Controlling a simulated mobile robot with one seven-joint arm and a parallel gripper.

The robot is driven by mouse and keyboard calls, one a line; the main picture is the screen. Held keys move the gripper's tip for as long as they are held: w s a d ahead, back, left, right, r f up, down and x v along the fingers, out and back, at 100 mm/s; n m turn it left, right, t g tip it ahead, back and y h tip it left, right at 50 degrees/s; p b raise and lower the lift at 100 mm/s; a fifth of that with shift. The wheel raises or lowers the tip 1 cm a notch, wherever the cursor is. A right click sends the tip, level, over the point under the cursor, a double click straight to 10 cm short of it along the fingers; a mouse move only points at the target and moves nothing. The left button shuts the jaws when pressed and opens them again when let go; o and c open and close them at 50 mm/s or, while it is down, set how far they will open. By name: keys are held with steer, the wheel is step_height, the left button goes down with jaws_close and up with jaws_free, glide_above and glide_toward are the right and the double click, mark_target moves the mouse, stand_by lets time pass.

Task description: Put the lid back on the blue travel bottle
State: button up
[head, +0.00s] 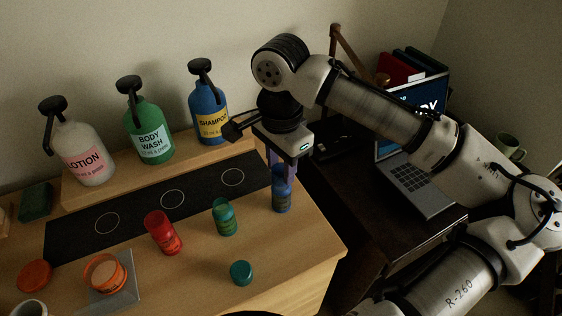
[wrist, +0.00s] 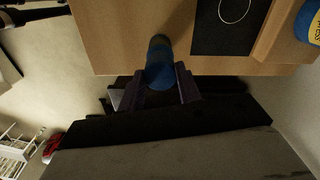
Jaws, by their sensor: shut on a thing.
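The blue travel bottle (head: 282,202) stands upright near the right end of the wooden counter. My gripper (head: 281,164) is directly above it, pointing down, its fingers partly hidden behind the bottle's top. The fingers are shut on the blue lid (head: 279,172), which lines up with the bottle top. In the wrist view the lid (wrist: 160,74) is between the dark fingers (wrist: 160,88), with the darker bottle body (wrist: 159,45) beyond it. I cannot tell whether the lid is fully seated.
A green bottle (head: 225,217) and a red bottle (head: 163,233) stand to the left. A teal lid-like piece (head: 241,272) lies at the front. Large pump bottles (head: 208,112) stand on a raised shelf behind. A dark desk with a laptop (head: 415,185) is at right.

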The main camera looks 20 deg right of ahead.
stand_by(0.9)
steer(key=o, duration=1.5)
steer(key=shift+p, duration=0.3)
steer(key=shift+r+p, duration=3.45)
steer(key=shift+r, duration=0.1)
jaws_close()
steer(key=shift+f, duration=0.25)
